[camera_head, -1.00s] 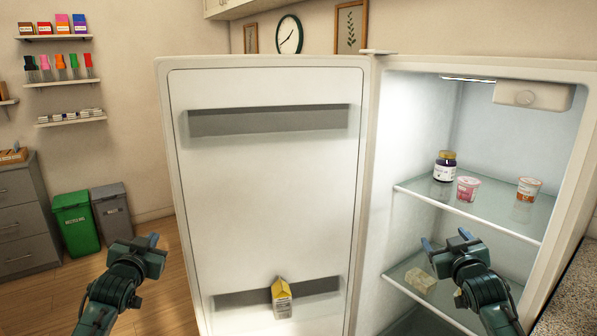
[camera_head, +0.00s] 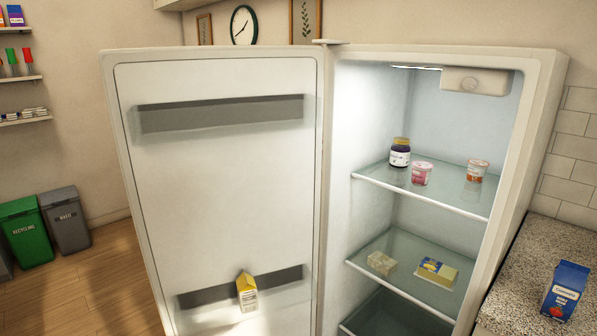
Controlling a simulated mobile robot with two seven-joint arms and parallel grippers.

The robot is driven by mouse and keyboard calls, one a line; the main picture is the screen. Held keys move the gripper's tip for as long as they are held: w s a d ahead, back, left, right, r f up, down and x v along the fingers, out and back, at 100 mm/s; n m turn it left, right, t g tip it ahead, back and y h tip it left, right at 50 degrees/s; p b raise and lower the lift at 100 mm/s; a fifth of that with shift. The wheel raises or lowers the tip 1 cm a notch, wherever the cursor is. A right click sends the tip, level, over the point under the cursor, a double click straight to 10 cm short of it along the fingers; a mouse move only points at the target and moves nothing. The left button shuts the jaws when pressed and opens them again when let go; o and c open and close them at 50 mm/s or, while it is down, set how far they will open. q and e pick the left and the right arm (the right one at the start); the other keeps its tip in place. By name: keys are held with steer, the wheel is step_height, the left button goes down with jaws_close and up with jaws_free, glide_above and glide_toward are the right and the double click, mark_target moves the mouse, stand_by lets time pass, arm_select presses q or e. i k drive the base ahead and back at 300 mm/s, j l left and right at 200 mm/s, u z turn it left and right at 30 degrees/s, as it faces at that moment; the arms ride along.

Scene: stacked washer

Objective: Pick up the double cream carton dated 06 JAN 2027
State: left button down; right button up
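A yellow-topped carton (camera_head: 247,291) stands in the lower door shelf of the open fridge. A blue carton (camera_head: 565,291) with a white label stands on the speckled counter at the right edge. The print and any date on both cartons are too small to read, so I cannot tell which is the double cream dated 06 JAN 2027. Neither of my grippers is in the head view now.
The fridge door (camera_head: 217,210) stands wide open to the left. The upper glass shelf holds a dark jar (camera_head: 400,153), a pink tub (camera_head: 422,173) and an orange-and-white tub (camera_head: 477,171). The lower shelf holds a pale block (camera_head: 381,263) and a yellow-and-blue pack (camera_head: 436,272). The counter (camera_head: 528,262) is otherwise clear.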

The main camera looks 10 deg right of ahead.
mark_target(562, 292)
steer(key=z, duration=1.8)
